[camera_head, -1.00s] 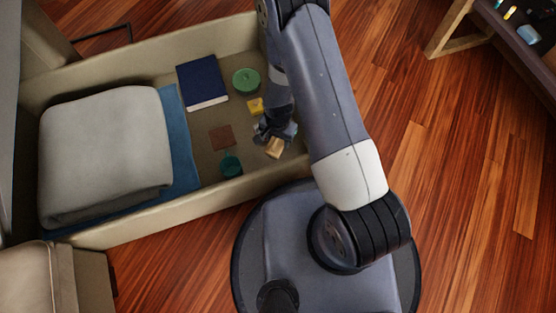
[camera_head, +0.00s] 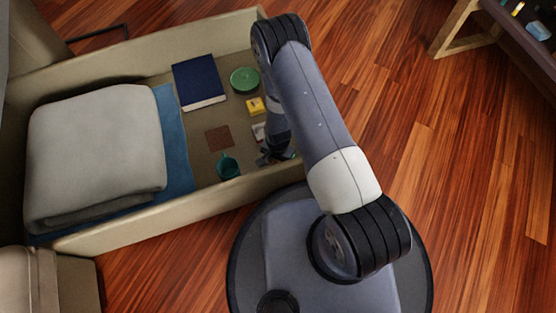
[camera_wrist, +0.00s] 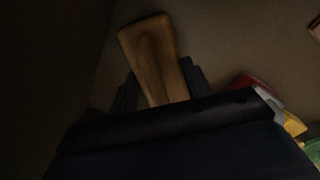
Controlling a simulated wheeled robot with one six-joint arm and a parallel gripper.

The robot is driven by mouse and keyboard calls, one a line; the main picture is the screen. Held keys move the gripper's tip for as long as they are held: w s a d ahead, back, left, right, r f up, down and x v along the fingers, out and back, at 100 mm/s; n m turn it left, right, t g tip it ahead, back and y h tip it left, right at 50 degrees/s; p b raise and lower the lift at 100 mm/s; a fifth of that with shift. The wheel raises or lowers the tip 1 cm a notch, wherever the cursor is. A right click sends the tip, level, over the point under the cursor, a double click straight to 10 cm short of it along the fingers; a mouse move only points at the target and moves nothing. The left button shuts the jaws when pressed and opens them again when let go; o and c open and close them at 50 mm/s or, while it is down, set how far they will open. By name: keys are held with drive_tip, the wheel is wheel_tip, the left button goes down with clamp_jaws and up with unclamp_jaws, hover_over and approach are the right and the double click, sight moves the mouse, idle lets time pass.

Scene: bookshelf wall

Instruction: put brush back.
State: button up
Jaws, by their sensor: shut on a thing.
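My gripper (camera_head: 273,156) is low inside the open drawer (camera_head: 95,242), near its front right corner. In the wrist view my gripper (camera_wrist: 158,85) is shut on a wooden block-like piece, which looks like the brush (camera_wrist: 150,45), with one dark finger on each side. The brush's wooden face points up in that view, over the drawer's plain floor; I cannot tell whether it touches the floor. Its bristles do not show. In the head view my arm and gripper hide the brush.
The drawer also holds a folded grey blanket (camera_head: 95,145) on a blue cloth (camera_head: 175,140), a dark blue book (camera_head: 198,80), a green round dish (camera_head: 244,79), a yellow box (camera_head: 255,105), a brown square (camera_head: 218,138) and a teal cup (camera_head: 228,166). Wooden floor (camera_head: 440,220) is clear at right.

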drive_tip(key=shift+r, duration=0.1)
drive_tip(key=o, duration=0.9)
wheel_tip(320, 180, up, 12)
drive_tip(key=p, duration=0.5)
